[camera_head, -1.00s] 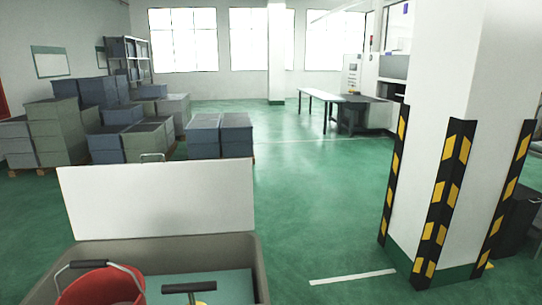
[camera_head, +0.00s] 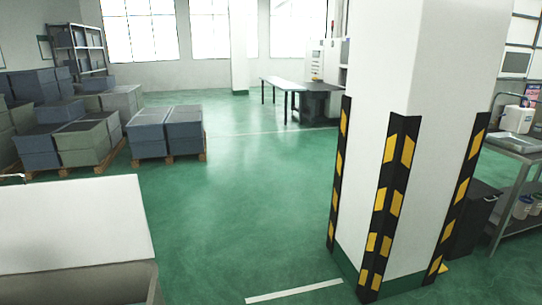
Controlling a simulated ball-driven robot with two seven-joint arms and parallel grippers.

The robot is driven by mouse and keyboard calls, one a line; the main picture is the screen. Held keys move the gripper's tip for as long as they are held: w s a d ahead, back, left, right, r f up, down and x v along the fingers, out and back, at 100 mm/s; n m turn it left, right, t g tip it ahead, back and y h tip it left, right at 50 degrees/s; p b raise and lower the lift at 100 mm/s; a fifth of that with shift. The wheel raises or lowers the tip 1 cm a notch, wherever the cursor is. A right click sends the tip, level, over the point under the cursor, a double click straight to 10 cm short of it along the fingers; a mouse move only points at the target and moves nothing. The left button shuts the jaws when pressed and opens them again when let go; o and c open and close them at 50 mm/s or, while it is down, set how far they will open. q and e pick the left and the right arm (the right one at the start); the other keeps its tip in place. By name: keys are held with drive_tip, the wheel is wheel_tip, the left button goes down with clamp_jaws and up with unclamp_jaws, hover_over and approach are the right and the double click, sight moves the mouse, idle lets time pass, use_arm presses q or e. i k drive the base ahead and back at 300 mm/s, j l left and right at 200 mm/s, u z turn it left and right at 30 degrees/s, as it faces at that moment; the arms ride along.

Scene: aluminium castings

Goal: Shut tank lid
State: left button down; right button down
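The tank lid (camera_head: 75,224) is a white panel at the lower left. It stands open, raised along the back of the tank. The grey-brown tank (camera_head: 95,284) shows only as a piece of its rim and inner wall at the bottom left, cut off by the picture edge. What lies inside it is out of view. Neither of my grippers is in view.
A white pillar (camera_head: 406,90) with black and yellow corner guards stands at the right. A sink bench (camera_head: 515,150) is behind it. Stacked crates (camera_head: 88,138) on pallets fill the left. A table (camera_head: 284,84) is farther back. Green floor (camera_head: 225,215) between is clear.

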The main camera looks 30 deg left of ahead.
sight(56, 225)
drive_tip(key=i+u, duration=0.35)
drive_tip(key=i, duration=0.15)
drive_tip(key=i+u, duration=0.3)
drive_tip(key=i, duration=0.2)
drive_tip(key=i+l+u, duration=0.2)
drive_tip(key=i+u, duration=0.15)
drive_tip(key=i, duration=0.15)
